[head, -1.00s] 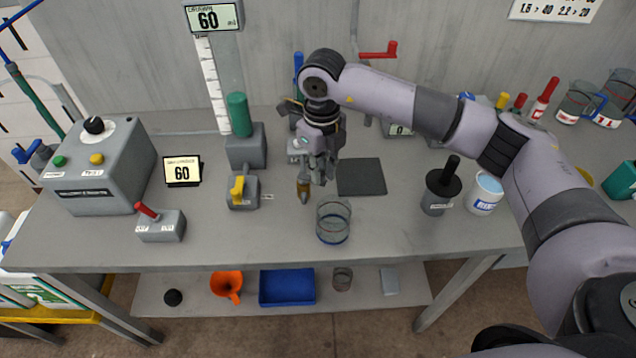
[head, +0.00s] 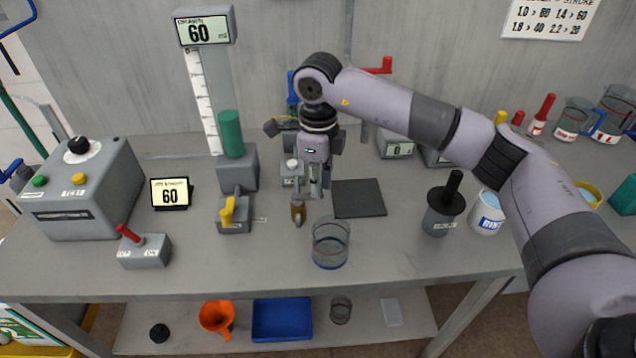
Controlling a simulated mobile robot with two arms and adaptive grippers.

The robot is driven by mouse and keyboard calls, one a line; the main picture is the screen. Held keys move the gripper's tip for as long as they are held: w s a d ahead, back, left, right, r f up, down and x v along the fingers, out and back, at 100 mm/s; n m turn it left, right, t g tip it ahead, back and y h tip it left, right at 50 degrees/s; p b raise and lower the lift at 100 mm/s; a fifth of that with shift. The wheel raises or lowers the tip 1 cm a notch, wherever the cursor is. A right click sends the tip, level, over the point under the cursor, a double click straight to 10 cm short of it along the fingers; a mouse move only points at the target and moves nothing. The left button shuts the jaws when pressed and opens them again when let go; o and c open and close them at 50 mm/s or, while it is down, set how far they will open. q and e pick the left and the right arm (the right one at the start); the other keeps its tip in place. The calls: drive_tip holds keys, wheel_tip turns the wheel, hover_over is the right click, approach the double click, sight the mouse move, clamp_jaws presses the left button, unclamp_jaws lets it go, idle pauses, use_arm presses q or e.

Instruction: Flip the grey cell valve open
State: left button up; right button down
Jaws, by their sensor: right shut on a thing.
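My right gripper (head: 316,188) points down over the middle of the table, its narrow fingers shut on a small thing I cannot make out. A small amber-brown piece (head: 298,211) shows just left of and below the fingertips; I cannot tell whether they hold it. Behind the wrist, a grey block with a white knob (head: 291,165) is partly hidden. Left of it, a grey valve box with a yellow lever (head: 228,211) stands before a grey block with a green cylinder (head: 231,134). Which part is the grey cell valve is unclear. My left gripper is out of view.
A glass beaker (head: 331,243) stands just in front of the gripper, and a dark mat (head: 358,198) lies to its right. A red-lever box (head: 145,250) and a control box (head: 85,195) stand left. A black-handled pot (head: 442,215) stands right.

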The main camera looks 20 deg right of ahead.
drive_tip(key=c, duration=1.6)
unclamp_jaws()
drive_tip(key=shift+o, duration=0.2)
drive_tip(key=shift+r, duration=0.15)
wheel_tip(320, 180, up, 12)
drive_tip(key=shift+f, duration=0.2)
